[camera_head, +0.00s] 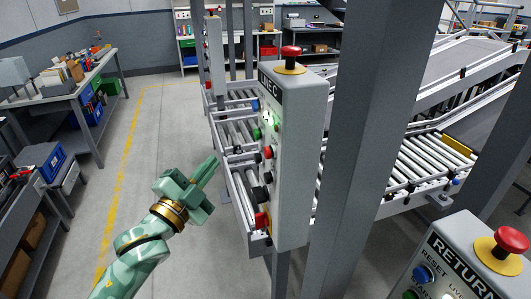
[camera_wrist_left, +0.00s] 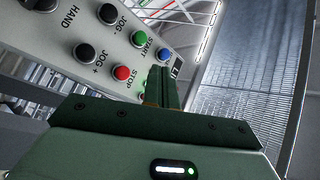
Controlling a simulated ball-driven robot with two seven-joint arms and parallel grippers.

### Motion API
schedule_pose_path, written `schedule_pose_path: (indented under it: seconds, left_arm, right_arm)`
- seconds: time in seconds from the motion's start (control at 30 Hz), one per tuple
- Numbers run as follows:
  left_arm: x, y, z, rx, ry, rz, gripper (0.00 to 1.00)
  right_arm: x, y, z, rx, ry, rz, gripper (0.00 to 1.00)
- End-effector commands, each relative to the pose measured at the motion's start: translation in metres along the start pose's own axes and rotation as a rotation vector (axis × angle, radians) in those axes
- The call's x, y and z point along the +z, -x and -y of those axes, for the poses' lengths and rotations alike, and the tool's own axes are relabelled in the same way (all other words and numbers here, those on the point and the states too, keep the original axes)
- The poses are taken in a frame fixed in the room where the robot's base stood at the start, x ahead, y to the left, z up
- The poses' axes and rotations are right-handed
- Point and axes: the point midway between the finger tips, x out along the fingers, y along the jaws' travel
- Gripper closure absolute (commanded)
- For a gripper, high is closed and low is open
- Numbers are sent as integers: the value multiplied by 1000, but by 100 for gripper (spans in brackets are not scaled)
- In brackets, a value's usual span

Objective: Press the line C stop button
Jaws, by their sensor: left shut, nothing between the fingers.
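The line C box (camera_head: 292,150) is a tall grey panel with "LINE C" at its top, right of centre in the head view. Its face, seen at a slant, carries a red stop button (camera_head: 268,152) below a green start button (camera_head: 257,133). In the left wrist view the red button marked STOP (camera_wrist_left: 123,73) is left of the fingertips, with the green START button (camera_wrist_left: 138,40) above it. My left gripper (camera_head: 212,164) is green, shut and empty. It points at the panel from the left, apart from it. Its shut fingers (camera_wrist_left: 162,76) overlap the panel below the blue button (camera_wrist_left: 165,54). My right gripper is out of view.
A red mushroom button (camera_head: 291,50) tops the box. A thick grey post (camera_head: 365,140) stands right of it, and a roller conveyor (camera_head: 238,135) runs behind. Another box marked RETURN (camera_head: 455,262) is at lower right. The floor left of my gripper is clear up to the benches.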

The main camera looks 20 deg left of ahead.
Motion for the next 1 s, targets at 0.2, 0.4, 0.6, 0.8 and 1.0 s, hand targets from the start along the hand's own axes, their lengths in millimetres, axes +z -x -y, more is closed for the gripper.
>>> schedule_pose_path:
  seconds: [0.2, 0.4, 0.6, 0.8, 1.0]
  left_arm:
    - [-12, -17, -13, -2, 4, -1, 100]
    - [-26, -37, -28, -1, 5, -1, 100]
    - [-38, -52, -37, 0, 3, 0, 100]
    - [-43, -58, -42, 0, 1, 0, 100]
    - [-43, -59, -43, 0, 1, 0, 100]
  right_arm:
    - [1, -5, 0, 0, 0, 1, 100]
    - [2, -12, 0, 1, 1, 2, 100]
    - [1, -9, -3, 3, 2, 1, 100]
    - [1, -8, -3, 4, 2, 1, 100]
    - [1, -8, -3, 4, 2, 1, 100]
